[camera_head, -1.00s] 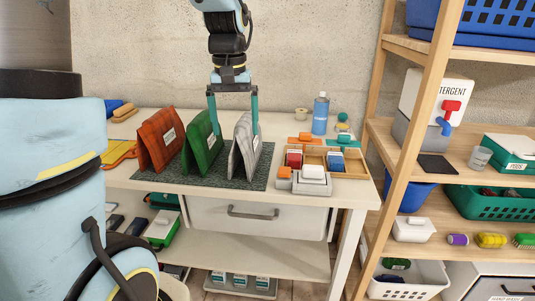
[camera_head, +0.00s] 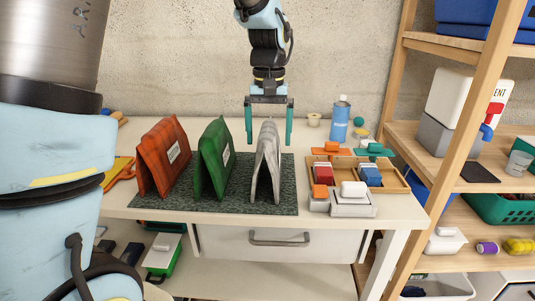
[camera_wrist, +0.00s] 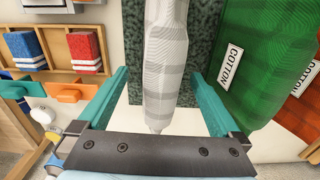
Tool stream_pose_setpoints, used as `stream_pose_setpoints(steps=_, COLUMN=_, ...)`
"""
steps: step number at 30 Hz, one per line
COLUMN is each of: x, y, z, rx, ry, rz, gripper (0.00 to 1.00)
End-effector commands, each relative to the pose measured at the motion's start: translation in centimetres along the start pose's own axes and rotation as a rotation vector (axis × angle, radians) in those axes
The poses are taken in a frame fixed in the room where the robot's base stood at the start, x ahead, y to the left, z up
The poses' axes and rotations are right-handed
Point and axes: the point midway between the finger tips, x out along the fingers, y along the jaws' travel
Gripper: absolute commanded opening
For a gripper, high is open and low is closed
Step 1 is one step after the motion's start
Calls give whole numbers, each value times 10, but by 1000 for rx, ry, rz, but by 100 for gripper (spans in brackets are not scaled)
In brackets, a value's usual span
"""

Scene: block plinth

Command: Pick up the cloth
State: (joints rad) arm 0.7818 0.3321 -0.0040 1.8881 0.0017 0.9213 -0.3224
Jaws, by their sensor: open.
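Three folded cloths stand like tents in a row: an orange-red one (camera_head: 160,165), a green one (camera_head: 212,165) and a grey-white checked one (camera_head: 264,170). They stand on a dark green speckled mat (camera_head: 235,200). My gripper (camera_head: 269,132) is open over the checked cloth, with one teal finger on either side of its top ridge. In the wrist view the checked cloth (camera_wrist: 165,60) lies between the spread fingers, with gaps on both sides. The green cloth (camera_wrist: 270,60) is beyond the right finger there. The checked cloth's label is not visible.
A wooden tray (camera_head: 400,187) with red and blue blocks stands right of the mat, with small white and orange boxes in front. A blue bottle (camera_head: 341,120) stands behind it. A wooden shelf (camera_head: 450,130) rises at the right. A drawer (camera_head: 280,244) is below the tabletop.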

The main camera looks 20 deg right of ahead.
Motion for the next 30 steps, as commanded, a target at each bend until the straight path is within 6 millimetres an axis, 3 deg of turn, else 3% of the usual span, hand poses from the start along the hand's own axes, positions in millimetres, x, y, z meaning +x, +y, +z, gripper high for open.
stream_pose_setpoints(steps=6, x=28, y=-3, z=1, rx=0, ry=-3, rz=-1, gripper=100)
stream_pose_setpoints(steps=15, x=33, y=-3, z=0, rx=0, ry=0, rz=0, gripper=100)
stream_pose_setpoints(steps=30, x=32, y=-3, z=0, rx=0, ry=0, rz=0, gripper=44)
